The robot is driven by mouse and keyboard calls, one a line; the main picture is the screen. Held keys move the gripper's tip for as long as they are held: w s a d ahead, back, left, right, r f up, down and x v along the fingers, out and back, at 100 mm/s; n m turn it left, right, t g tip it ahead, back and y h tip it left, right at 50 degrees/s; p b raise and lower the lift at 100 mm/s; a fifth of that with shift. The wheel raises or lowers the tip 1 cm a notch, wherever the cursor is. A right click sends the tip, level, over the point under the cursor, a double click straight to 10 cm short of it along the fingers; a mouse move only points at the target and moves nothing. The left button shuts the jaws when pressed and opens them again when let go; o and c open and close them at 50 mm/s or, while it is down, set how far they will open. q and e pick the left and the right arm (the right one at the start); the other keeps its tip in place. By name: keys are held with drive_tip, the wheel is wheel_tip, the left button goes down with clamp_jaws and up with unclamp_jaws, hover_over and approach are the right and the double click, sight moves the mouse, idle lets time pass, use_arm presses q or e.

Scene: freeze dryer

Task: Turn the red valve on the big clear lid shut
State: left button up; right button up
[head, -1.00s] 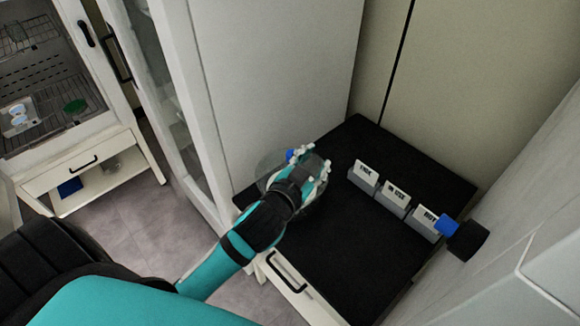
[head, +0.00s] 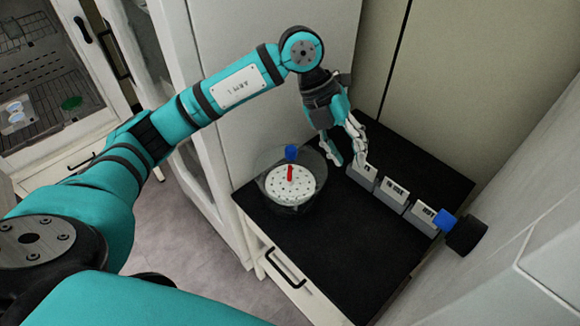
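A clear round vessel (head: 308,200) stands on the black worktop with a white perforated disc (head: 276,188) showing through it. A red valve handle (head: 290,173) sits over its middle, just below a blue knob (head: 291,152). The lid's own edge is hard to make out. My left gripper (head: 348,164) hangs to the right of the vessel, above the worktop and close to the first label block, pointing down. Its fingers are apart and nothing shows between them. My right gripper is not in view.
Several grey label blocks (head: 392,197) stand in a row on the black worktop (head: 330,262). A black fitting with a blue part (head: 446,222) juts from the right wall. A glass-fronted cabinet (head: 45,85) is at left. The front worktop is clear.

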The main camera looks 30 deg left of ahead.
use_arm(q)
drive_tip(key=w+a+r+n+y, duration=0.25)
drive_tip(key=a+y, duration=0.35)
drive_tip(key=a, duration=0.8)
drive_tip(key=p, duration=0.5)
approach(290, 171)
drive_tip(key=shift+n, duration=0.25)
wheel_tip(290, 171, down, 8)
drive_tip(key=shift+s+r, duration=0.1)
drive_tip(key=shift+r, duration=0.1)
drive_tip(key=shift+f+p, duration=0.3)
drive_tip(key=shift+f, duration=0.4)
clamp_jaws()
